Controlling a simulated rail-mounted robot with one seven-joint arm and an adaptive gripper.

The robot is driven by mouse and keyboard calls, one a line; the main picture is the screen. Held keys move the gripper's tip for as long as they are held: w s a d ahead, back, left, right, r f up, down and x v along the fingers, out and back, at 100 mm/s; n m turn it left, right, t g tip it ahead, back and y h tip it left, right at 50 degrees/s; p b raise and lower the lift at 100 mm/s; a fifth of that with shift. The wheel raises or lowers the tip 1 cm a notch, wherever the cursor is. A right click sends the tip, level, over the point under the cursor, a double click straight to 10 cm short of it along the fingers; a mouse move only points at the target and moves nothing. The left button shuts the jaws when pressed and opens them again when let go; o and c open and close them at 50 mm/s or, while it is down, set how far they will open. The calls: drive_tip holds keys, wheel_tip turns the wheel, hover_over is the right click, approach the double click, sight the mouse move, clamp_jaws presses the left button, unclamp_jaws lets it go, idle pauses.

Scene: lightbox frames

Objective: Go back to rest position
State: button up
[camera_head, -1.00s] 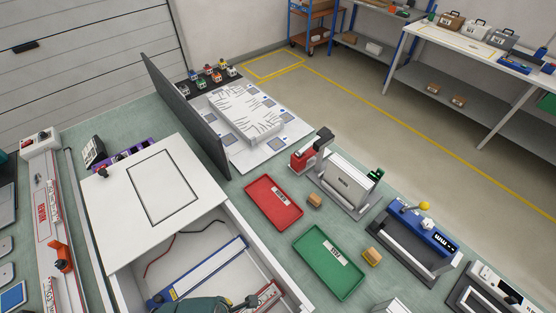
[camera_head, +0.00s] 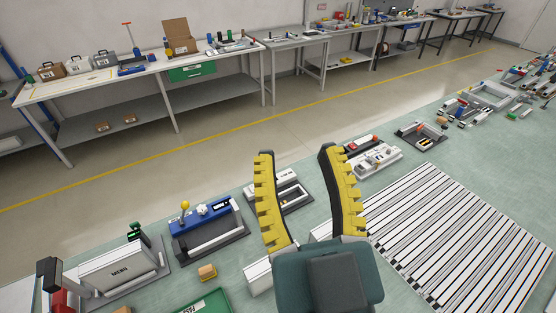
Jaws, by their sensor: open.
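My gripper (camera_head: 295,158) shows in the head view at the lower middle. Its two yellow, ridged fingers with dark backs point up and stand wide apart. Nothing is between them. The gripper is in front of the green work table (camera_head: 395,158) as seen from the head, and its palm hides part of the table. I cannot tell how high it is above the table.
The striped panel (camera_head: 460,240) lies right of my gripper. Left are a blue device (camera_head: 208,222), a grey MENU device (camera_head: 118,268), a small tan block (camera_head: 207,272) and a green tray (camera_head: 207,304). A white block (camera_head: 258,278) is close by the palm. A bench (camera_head: 160,72) stands behind.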

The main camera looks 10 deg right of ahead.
wheel_tip(320, 180, up, 8)
drive_tip(key=p, duration=0.8)
drive_tip(key=shift+f, duration=0.15)
